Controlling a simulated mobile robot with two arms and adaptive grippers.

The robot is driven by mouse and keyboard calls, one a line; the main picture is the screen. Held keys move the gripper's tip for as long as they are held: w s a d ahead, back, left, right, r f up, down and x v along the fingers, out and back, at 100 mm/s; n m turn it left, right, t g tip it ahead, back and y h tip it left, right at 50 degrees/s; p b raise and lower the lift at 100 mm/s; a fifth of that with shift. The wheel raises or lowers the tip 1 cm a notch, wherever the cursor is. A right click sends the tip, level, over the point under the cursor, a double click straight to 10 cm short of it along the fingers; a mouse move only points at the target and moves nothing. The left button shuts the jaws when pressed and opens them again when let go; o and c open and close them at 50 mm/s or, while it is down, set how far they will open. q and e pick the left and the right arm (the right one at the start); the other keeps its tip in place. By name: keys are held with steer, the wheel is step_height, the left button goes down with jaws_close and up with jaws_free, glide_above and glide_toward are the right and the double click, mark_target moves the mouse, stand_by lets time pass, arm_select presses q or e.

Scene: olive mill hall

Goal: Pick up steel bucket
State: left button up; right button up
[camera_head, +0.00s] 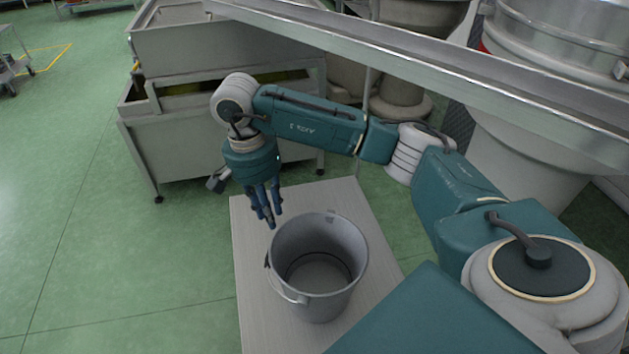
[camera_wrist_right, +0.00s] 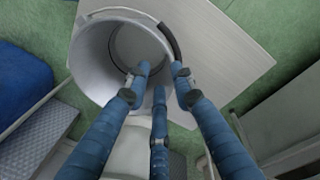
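The grey steel bucket (camera_head: 318,262) stands upright and looks empty on a light table. Its wire handle hangs down on the near left side. My right gripper (camera_head: 264,212) points down, above and just behind the bucket's far left rim. In the right wrist view, its blue fingers (camera_wrist_right: 160,72) are spread with a gap between them and hold nothing. The bucket (camera_wrist_right: 95,62) lies beyond the fingertips there, and a dark curved grip (camera_wrist_right: 171,42) shows close to the right fingertip. Whether they touch is unclear. My left gripper is not in view.
The narrow light table (camera_head: 258,318) has bare space left of the bucket. A grey steel machine on legs (camera_head: 190,130) stands behind. A long metal beam (camera_head: 430,75) crosses above my right arm. Round vats (camera_head: 535,150) stand at the right. Green floor (camera_head: 120,260) is open at the left.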

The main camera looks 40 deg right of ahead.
mark_target(277, 240)
arm_select(q)
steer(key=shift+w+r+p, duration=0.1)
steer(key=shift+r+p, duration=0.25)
steer(key=shift+p, duration=0.4)
arm_select(e)
steer(key=shift+d+f, duration=0.2)
steer(key=shift+f, duration=1.85)
steer(key=shift+d+f, duration=0.2)
steer(key=shift+f, duration=1.85)
steer(key=shift+d+f, duration=0.2)
steer(key=shift+f, duration=1.85)
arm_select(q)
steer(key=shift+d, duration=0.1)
arm_select(e)
steer(key=shift+w, duration=0.1)
jaws_close()
steer(key=shift+r, duration=0.1)
